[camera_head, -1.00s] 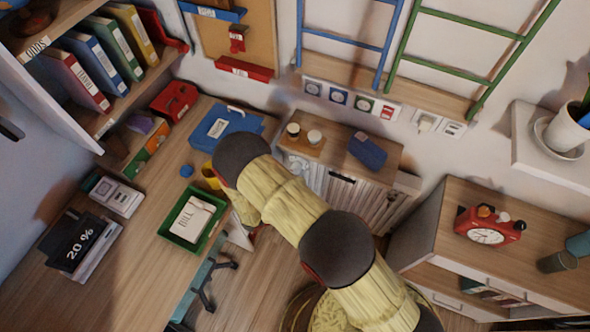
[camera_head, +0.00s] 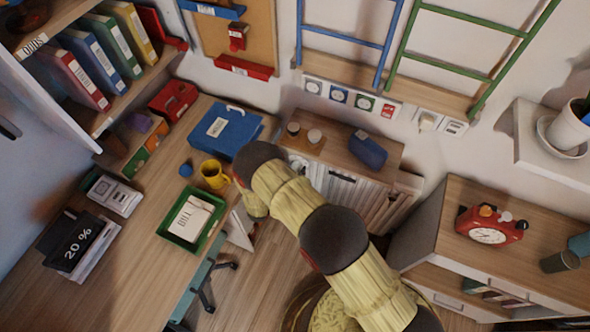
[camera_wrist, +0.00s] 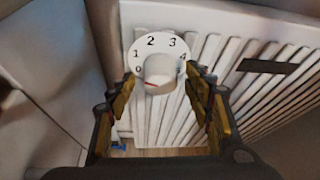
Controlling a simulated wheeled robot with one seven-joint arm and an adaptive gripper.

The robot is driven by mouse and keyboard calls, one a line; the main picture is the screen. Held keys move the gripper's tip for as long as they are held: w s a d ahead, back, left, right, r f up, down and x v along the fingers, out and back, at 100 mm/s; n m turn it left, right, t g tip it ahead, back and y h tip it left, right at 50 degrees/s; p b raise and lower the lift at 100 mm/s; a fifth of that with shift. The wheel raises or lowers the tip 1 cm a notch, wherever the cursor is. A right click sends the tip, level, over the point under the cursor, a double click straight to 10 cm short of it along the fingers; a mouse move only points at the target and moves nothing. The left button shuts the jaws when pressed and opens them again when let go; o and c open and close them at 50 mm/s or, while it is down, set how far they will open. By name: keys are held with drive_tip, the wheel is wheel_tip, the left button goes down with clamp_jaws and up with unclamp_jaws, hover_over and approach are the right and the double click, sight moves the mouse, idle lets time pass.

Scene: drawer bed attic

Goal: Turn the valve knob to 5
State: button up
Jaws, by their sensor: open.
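A small red mark shows at the knob's lower left, nearest the 0 side. My gripper (camera_wrist: 160,76) is open in the wrist view, with one finger at each side of the knob. I cannot tell whether either finger touches it. In the head view the knob is hidden, and I cannot make out the gripper's fingers behind my arm.
The white ribbed radiator (camera_wrist: 225,70) is behind the dial; it also shows in the head view (camera_head: 345,195) under a wooden shelf (camera_head: 330,150). The desk (camera_head: 130,255) on the left holds a yellow mug (camera_head: 213,175) and a green tray (camera_head: 166,233). A cabinet (camera_head: 455,205) stands at right.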

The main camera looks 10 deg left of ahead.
drive_tip(key=shift+x, duration=0.95)
drive_tip(key=shift+c, duration=1.3)
drive_tip(key=c, duration=0.7)
drive_tip(key=shift+c, duration=0.8)
